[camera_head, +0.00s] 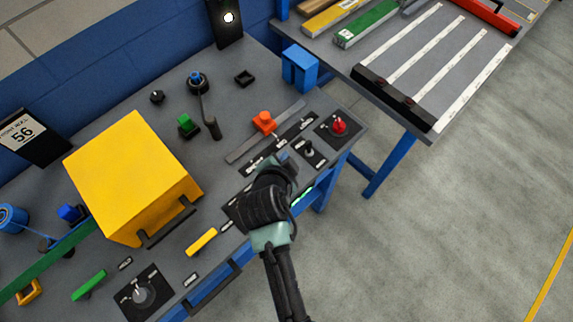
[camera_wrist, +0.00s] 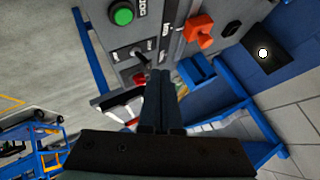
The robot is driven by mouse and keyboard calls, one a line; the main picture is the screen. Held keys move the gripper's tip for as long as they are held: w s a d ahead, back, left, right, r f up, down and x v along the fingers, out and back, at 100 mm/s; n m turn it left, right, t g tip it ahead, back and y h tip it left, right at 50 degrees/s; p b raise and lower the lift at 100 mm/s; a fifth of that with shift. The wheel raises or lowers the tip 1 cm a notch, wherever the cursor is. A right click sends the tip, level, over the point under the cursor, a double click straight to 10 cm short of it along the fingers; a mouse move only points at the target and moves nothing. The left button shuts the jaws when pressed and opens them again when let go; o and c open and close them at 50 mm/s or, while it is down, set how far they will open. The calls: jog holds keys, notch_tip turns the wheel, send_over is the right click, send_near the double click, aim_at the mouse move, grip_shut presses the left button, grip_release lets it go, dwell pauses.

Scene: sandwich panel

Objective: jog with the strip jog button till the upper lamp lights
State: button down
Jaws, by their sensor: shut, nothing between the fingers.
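A round green button (camera_wrist: 122,15) stands on the grey panel in the wrist view, beside a label that seems to read JOG. In the head view it is hidden behind my gripper and arm. My gripper (camera_wrist: 160,76) is shut and empty; its fingertips are apart from the green button, close to a small black lever (camera_wrist: 141,56). In the head view my gripper (camera_head: 283,160) is over the panel's right part. A black lamp plate (camera_head: 225,36) stands at the back with a lit white lamp (camera_head: 228,17); the lit lamp also shows in the wrist view (camera_wrist: 263,53).
An orange slider block (camera_head: 264,121) and a red knob (camera_head: 339,126) are close to my gripper. A yellow box (camera_head: 132,178) fills the panel's left part. A yellow handle (camera_head: 201,242) lies at the front edge. A second table (camera_head: 440,55) is at the upper right.

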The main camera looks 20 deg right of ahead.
jog(key=shift+f+b, duration=3.7)
jog(key=shift+f, duration=0.7)
jog(key=shift+f, duration=0.1)
jog(key=shift+f+b, duration=0.3)
jog(key=shift+b, duration=0.05)
